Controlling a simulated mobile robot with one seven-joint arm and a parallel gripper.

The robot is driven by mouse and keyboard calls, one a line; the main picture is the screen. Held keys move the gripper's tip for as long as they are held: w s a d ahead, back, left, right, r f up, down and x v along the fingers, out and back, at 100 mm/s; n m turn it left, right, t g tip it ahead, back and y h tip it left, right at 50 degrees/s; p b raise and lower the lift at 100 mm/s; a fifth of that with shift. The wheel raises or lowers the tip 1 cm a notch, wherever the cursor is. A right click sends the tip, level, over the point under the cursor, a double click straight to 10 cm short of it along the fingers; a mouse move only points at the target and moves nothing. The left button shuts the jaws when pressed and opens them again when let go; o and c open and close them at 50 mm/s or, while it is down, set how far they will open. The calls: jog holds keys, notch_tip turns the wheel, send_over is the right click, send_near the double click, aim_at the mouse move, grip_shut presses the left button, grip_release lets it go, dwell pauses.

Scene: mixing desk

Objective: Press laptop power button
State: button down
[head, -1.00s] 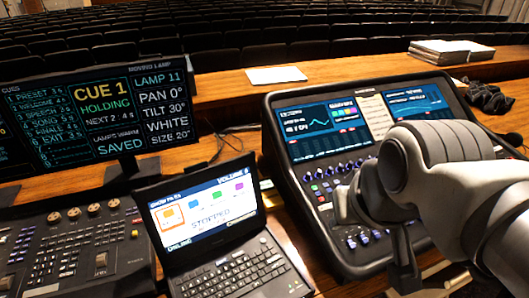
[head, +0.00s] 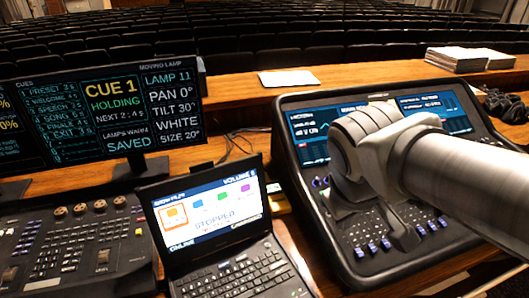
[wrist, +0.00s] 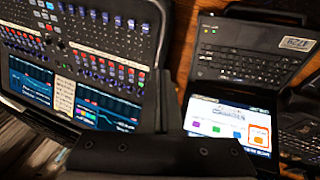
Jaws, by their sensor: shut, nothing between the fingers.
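The open laptop (head: 215,225) stands at lower centre in the head view. Its lit screen reads "STOPPED", and its keyboard faces me. In the wrist view the laptop (wrist: 235,75) shows upside down at the right, with a white sticker on its palm rest. I cannot make out a power button in either view. My gripper (wrist: 190,145) shows as a dark shape along the bottom of the wrist view. It is shut and empty. In the head view my arm reaches in from the right over the console, right of the laptop. My fingertips are not clear there.
A mixing console (head: 365,245) with two screens lies under my arm, right of the laptop. A monitor (head: 100,115) and a fader desk (head: 70,245) stand at the left. Papers (head: 288,78) lie on the ledge behind. A narrow wooden gap separates laptop and console.

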jog(key=w+a+f+n+h+b, duration=0.3)
jog(key=w+a+f+n, duration=0.2)
jog(key=w+f+n, duration=0.35)
jog(key=n+t+b, duration=0.1)
jog(key=n+t, duration=0.2)
jog(key=n, duration=0.4)
send_over(268, 245)
jog(key=a, duration=0.1)
notch_tip(268, 245, down, 6)
jog(key=shift+s+a+m+h, duration=0.1)
jog(key=shift+s+m+h, duration=0.15)
jog(key=shift+h, duration=0.05)
jog(key=shift+f, duration=0.15)
notch_tip(268, 245, down, 9)
jog(key=b, duration=0.7)
jog(key=shift+r+b, duration=0.2)
jog(key=shift+b, duration=0.1)
jog(key=shift+f, duration=0.1)
jog(key=shift+f+b, duration=0.35)
jog(key=shift+b, duration=0.15)
